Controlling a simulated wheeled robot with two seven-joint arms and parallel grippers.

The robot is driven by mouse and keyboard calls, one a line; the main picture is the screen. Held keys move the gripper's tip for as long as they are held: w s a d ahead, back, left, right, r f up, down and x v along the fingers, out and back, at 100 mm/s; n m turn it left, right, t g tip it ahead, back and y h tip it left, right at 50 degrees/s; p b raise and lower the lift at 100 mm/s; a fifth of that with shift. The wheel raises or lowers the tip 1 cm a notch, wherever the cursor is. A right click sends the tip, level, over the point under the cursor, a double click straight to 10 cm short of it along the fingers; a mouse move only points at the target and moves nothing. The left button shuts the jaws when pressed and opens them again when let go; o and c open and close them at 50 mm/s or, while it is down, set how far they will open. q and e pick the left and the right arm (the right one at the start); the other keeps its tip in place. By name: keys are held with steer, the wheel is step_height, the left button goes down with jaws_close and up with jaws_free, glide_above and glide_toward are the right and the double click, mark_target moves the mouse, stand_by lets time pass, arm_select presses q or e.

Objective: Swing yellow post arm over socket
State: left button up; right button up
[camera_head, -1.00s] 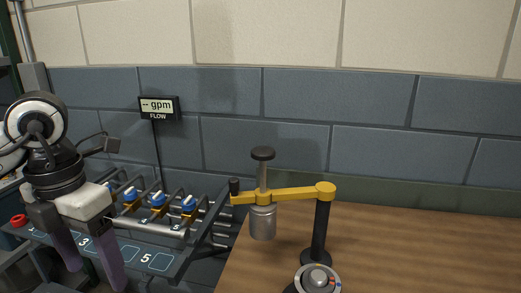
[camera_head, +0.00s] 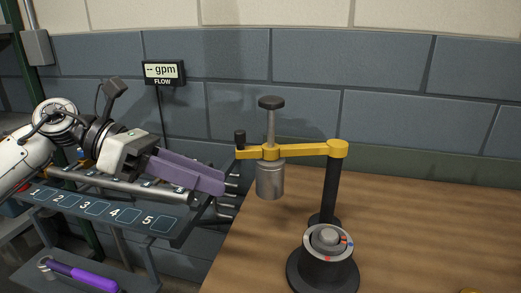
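The yellow post arm (camera_head: 305,150) reaches level to the left from the top of a black post (camera_head: 331,190). A grey cylinder (camera_head: 270,182) hangs under it, on a rod with a dark knob on top. A short black handle (camera_head: 240,138) stands at its free left end. The socket (camera_head: 322,262), a dark round base with a grey ringed top, is in front of the post, right of the hanging cylinder. My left gripper (camera_head: 224,183) points right, its purple fingers left of the arm's free end and apparently clear of it. Its fingers overlap in view, hiding any gap. My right gripper is out of view.
A numbered valve rack (camera_head: 160,222) lies under my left arm, left of the wooden table (camera_head: 430,225). A purple-handled tool (camera_head: 85,275) lies on a lower shelf. The table's right side is mostly clear.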

arm_select(q)
steer(key=w+a+r+m+t+h+b, duration=0.1)
steer(key=w+r+t+h, duration=0.1)
steer(key=w, duration=0.2)
steer(key=w+r+t+h+b, duration=0.1)
steer(key=w+r+t+h, duration=0.1)
steer(key=w+t, duration=0.15)
steer(key=shift+g, duration=0.45)
steer(key=p+x, duration=0.1)
steer(key=x, duration=0.9)
steer(key=shift+w+p, duration=0.1)
steer(key=shift+p, duration=0.25)
jaws_close()
steer(key=shift+a, duration=0.15)
